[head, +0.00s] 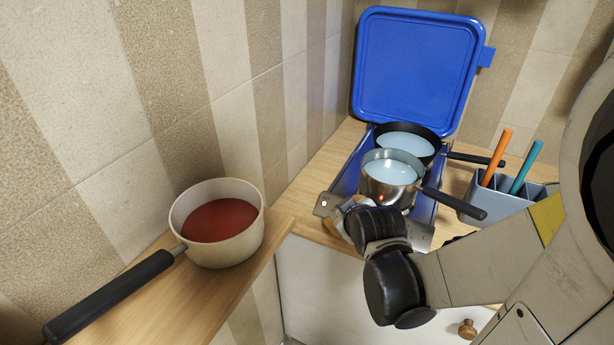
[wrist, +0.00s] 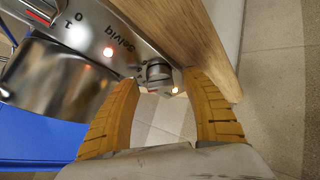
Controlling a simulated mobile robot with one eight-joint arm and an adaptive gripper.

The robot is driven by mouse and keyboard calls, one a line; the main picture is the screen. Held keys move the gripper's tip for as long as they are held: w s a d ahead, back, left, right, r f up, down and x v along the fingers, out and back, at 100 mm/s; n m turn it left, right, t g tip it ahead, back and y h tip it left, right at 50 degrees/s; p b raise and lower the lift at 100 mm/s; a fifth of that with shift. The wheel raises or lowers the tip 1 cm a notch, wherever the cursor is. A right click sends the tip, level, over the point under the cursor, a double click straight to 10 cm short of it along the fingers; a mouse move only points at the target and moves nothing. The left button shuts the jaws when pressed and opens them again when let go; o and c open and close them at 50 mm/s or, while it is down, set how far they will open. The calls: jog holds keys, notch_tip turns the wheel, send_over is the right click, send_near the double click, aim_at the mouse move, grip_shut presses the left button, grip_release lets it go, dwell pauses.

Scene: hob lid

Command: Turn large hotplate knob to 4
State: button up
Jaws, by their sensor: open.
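The blue hob's steel front panel (wrist: 88,35) shows in the wrist view with a "Solviq" label. A round metal knob (wrist: 158,72) on it sits between the tips of my open gripper (wrist: 163,80); contact cannot be told. A second knob (wrist: 40,10) is cut off at the top left, beside the marks 0 and 1. I cannot tell which knob serves the large hotplate. In the head view my gripper (head: 350,208) is at the panel (head: 420,236) and hides most of it.
The blue lid (head: 418,62) stands open. A steel saucepan (head: 388,182) and a black pan (head: 433,140) stand on the hob, handles pointing right. A utensil holder (head: 492,203) is at the right. A cream pot (head: 248,232) stands on the left counter.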

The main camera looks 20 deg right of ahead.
jog(key=v, duration=1.1)
jog(key=shift+s+r, duration=0.3)
dwell(0.5)
